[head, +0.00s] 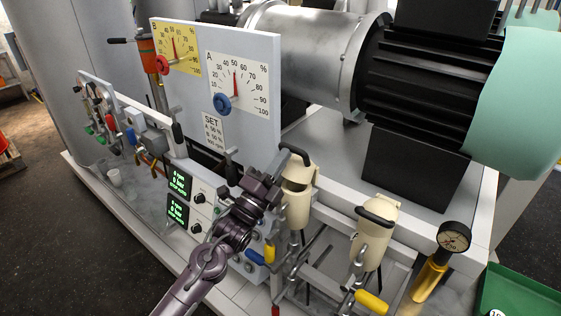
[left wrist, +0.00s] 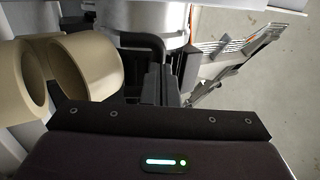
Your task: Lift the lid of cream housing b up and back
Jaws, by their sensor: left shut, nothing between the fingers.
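Two cream housings stand on the bench front in the head view. The left one (head: 297,212) is next to my left gripper (head: 264,186), and I take it as housing b, though I read no letter on it. Its lid (head: 299,173) has a black handle (head: 294,152) and sits tilted, with a dark gap below it. My left gripper is shut and empty, just left of this housing; I cannot tell whether it touches it. The left wrist view shows hollow cream round parts (left wrist: 85,66) at the left. My right gripper is not in view.
The other cream housing (head: 372,243) has its black handle on top. A pressure gauge (head: 453,237) stands at the right. A dial panel (head: 236,85) rises behind my left gripper. Yellow and blue valve handles sit below. A big motor (head: 432,70) fills the back.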

